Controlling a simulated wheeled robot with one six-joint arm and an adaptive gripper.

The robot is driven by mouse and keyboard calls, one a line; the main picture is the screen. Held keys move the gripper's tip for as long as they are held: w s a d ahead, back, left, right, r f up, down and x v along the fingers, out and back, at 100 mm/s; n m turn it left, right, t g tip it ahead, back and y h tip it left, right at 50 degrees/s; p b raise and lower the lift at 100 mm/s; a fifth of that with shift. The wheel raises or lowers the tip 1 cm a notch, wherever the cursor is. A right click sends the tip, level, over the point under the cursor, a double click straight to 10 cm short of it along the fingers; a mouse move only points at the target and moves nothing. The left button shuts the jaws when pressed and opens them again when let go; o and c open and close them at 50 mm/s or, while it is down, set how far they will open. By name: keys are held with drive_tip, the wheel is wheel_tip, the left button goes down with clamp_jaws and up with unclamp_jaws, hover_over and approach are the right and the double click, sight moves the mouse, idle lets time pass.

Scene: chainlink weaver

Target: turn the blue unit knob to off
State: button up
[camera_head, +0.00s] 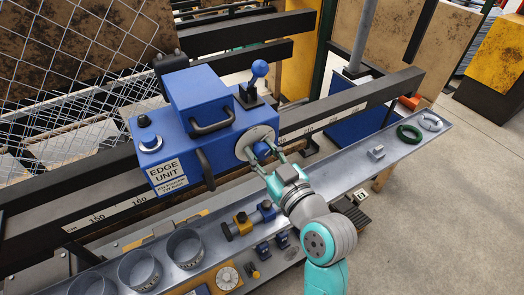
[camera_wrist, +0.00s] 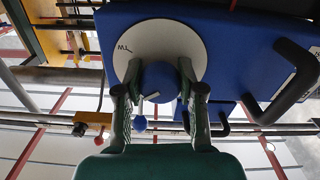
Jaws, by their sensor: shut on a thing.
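The blue edge unit (camera_head: 200,115) sits on the dark rail in the head view, with an "EDGE UNIT" label on its front. Its round pale dial plate (camera_head: 257,137) is on the right-hand face. The blue knob (camera_head: 262,149) stands out from the plate's middle; it also shows in the wrist view (camera_wrist: 160,80), in front of the dial plate (camera_wrist: 150,38). My gripper (camera_head: 266,161) reaches it from the lower right and is shut on the knob, one finger on each side. A white pointer mark shows on the knob. Only part of the plate's lettering shows, and I cannot read the setting.
A grey tray (camera_head: 345,165) runs below, with a green ring (camera_head: 409,134), a pale ring (camera_head: 430,122) and several metal cups. Chain-link mesh (camera_head: 75,50) hangs at left. Open floor lies at right.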

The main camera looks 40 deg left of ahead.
drive_tip(key=n, duration=1)
drive_tip(key=shift+n, duration=0.3)
idle(0.4)
drive_tip(key=o, duration=1.2)
drive_tip(key=shift+c, duration=0.2)
drive_tip(key=shift+d, duration=0.1)
drive_tip(key=v, duration=1.2)
